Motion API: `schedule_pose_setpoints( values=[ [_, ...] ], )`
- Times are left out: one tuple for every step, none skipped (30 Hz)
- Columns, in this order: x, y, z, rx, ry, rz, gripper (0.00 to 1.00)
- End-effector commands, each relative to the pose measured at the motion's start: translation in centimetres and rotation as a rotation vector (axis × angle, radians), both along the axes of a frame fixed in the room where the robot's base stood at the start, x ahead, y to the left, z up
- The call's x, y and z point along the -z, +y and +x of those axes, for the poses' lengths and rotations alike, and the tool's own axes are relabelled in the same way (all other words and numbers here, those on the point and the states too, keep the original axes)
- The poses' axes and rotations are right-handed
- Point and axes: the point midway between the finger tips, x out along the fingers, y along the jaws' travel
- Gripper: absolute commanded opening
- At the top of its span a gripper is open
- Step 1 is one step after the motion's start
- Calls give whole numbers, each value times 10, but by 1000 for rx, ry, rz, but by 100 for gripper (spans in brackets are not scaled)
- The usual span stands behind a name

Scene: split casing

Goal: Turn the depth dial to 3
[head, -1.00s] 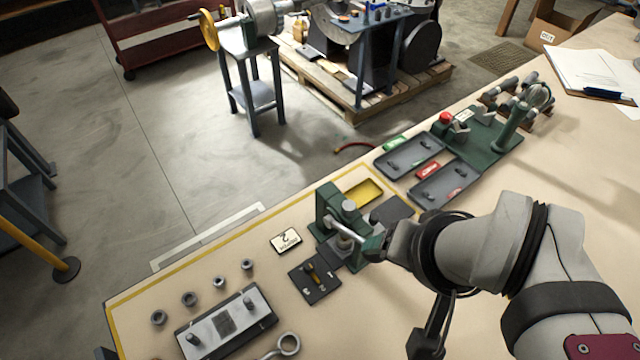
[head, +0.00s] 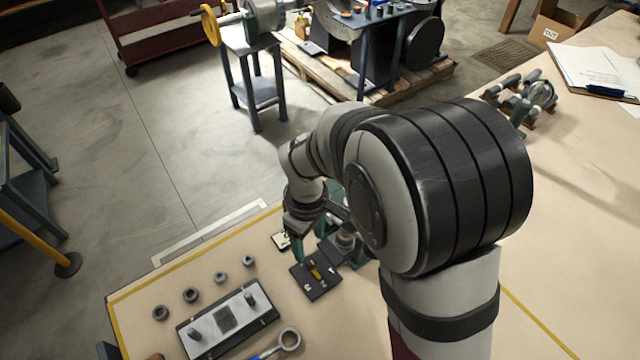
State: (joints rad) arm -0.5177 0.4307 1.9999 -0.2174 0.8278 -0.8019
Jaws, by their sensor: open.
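The depth dial is a dark square plate (head: 322,290) with white marks and a yellow pointer (head: 315,271) in its middle, lying on the bench in front of the green press. A white 3 shows near the plate's lower left corner. The picture is too small to tell which number the pointer marks. My gripper (head: 308,248) is open and points down just behind the dial, in line with the plate's far edge. I cannot tell whether its fingers touch the dial. My arm hides most of the press (head: 346,240).
A metal plate with two posts (head: 227,320), several grey rings (head: 190,295) and a ring-ended tool (head: 289,339) lie at the front left.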

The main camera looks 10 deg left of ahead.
Motion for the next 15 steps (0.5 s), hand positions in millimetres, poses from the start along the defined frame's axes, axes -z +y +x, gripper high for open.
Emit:
schedule_pose_setpoints(
  values=[
    [11,0,-1,0,4,-2,64],
    [17,0,-1,1,4,-1,64],
    [25,0,-1,1,4,-1,64],
    [31,-1,-1,2,4,-2,64],
    [37,-1,-1,1,4,-1,64],
    [45,-1,-1,2,4,-1,64],
    [50,-1,-1,2,4,-1,64],
    [55,-1,-1,3,4,-1,64],
    [60,-1,-1,2,3,-1,64],
    [64,-1,-1,2,3,-1,64],
    [68,-1,0,2,3,-1,64],
    [71,0,0,2,1,0,64],
    [74,0,0,3,2,0,64],
    [76,0,0,3,1,0,64],
    [77,0,0,3,1,0,64]
  ],
)
